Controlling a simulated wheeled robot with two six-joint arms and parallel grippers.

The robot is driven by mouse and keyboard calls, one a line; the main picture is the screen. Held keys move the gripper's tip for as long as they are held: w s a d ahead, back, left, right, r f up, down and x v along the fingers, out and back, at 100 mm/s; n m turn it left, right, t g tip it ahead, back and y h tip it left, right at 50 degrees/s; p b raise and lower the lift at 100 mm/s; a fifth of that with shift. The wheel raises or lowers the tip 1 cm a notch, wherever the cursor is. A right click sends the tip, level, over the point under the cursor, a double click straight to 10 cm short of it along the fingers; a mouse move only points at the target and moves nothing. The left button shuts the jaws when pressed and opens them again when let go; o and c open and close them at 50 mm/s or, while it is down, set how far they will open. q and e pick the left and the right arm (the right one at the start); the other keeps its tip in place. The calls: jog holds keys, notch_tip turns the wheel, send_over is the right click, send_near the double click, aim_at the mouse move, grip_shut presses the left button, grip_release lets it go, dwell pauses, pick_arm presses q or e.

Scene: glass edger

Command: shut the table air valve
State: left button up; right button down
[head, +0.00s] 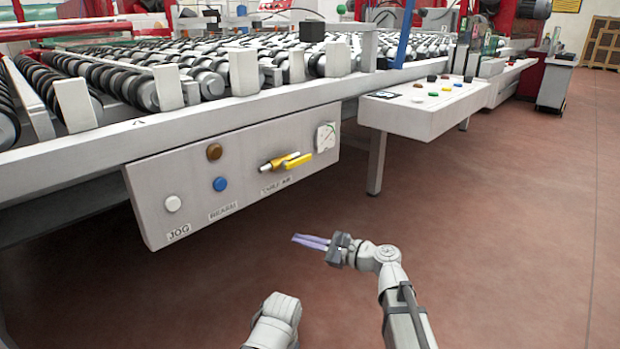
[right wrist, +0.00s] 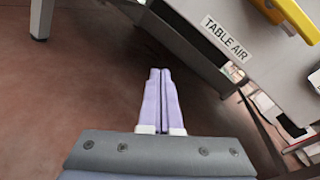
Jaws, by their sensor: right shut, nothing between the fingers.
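The table air valve (head: 286,161) is on the grey front panel (head: 155,189) of the roller table. It has a brass body and a yellow lever that lies nearly level, pointing right. In the right wrist view the yellow lever (right wrist: 290,14) shows at the top right, above the TABLE AIR label (right wrist: 227,38). My right gripper (head: 296,239) is shut and empty, below the panel and apart from the valve. Its two pale purple fingers (right wrist: 160,75) lie together. Part of my left arm shows at the bottom of the head view, but its fingers are not visible.
A white JOG button (head: 172,203), a blue button (head: 220,184) and a brown knob (head: 214,152) sit left of the valve. A gauge (head: 326,137) is to its right. A control desk (head: 420,113) on legs stands further right. The red floor before the panel is clear.

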aim_at(299, 162)
jog(key=w+d+r+m+t, duration=0.6)
jog(key=d+m, duration=0.2)
jog(key=d, duration=0.1)
jog(key=shift+r+m+b, duration=0.3)
jog(key=shift+m+b, duration=0.05)
jog(key=shift+m, duration=0.05)
jog(key=shift+w, duration=0.1)
jog(key=w+a+r+p, duration=0.6)
jog(key=shift+w+a+r, duration=0.2)
jog(key=shift+w+a, duration=0.2)
